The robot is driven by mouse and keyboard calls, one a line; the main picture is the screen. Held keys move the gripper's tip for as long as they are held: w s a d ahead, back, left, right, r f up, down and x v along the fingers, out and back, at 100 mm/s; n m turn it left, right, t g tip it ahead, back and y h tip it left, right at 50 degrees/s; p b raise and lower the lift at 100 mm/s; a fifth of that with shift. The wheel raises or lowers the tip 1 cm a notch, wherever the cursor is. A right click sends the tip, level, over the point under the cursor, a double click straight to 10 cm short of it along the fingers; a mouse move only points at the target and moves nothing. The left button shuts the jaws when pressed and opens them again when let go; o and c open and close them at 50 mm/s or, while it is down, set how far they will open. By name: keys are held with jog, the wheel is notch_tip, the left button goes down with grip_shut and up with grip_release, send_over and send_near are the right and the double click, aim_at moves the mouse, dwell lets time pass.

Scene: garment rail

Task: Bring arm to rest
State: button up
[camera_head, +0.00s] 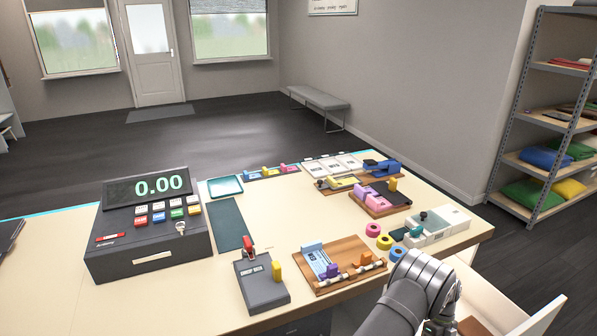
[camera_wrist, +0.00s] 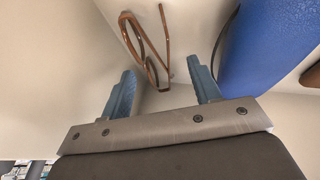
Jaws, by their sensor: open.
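My arm shows at the lower right in the head view, beside the counter's front right edge. My gripper is mostly hidden there, behind the arm and at the bottom of the frame. In the wrist view my gripper (camera_wrist: 163,80) has its two blue-grey fingers wide apart, with nothing held between them. A bent brown hook-like piece (camera_wrist: 147,45) shows beyond the fingertips, and a large blue object (camera_wrist: 270,45) is to the right. I cannot tell whether either touches the fingers. No garment rail shows in the head view.
The counter (camera_head: 110,308) holds a cash register (camera_head: 150,235), a grey device (camera_head: 262,285), a wooden board (camera_head: 338,265), tape rolls (camera_head: 384,242) and several small racks. An open white drawer or box (camera_head: 535,325) is at the lower right. Shelving (camera_head: 545,120) stands farther right.

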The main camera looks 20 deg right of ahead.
jog(key=shift+r, duration=1.3)
jog(key=shift+f, duration=0.1)
